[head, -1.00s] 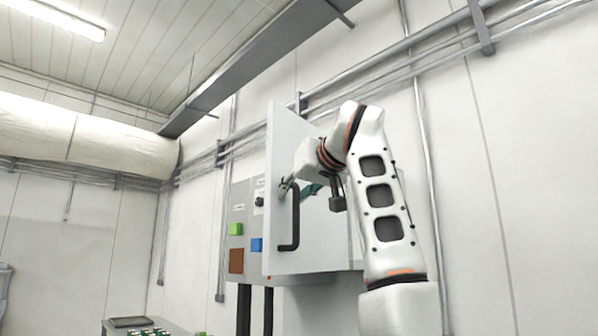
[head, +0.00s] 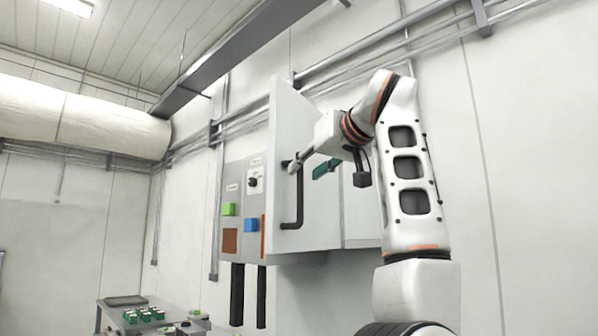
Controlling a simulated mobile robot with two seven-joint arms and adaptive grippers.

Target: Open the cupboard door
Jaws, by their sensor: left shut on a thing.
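The cupboard door (head: 318,215) is a pale grey panel left of my arm. It stands at an angle to the wall, with its handle-side edge nearer to me. A black bar handle (head: 298,212) runs upright near its left edge. My left gripper (head: 292,167) is shut on the upper part of the handle, and its wrist partly covers the door's upper face. The cupboard body (head: 362,215) shows to the right of the door, partly behind my arm. The cupboard's inside is hidden. My right gripper is not in view.
A control panel (head: 231,180) with green and blue buttons is left of the door. A grey table (head: 110,312) with small green-and-white items stands at lower left. Pipes (head: 350,65) run along the wall above. A small teal piece (head: 322,170) shows beside my wrist.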

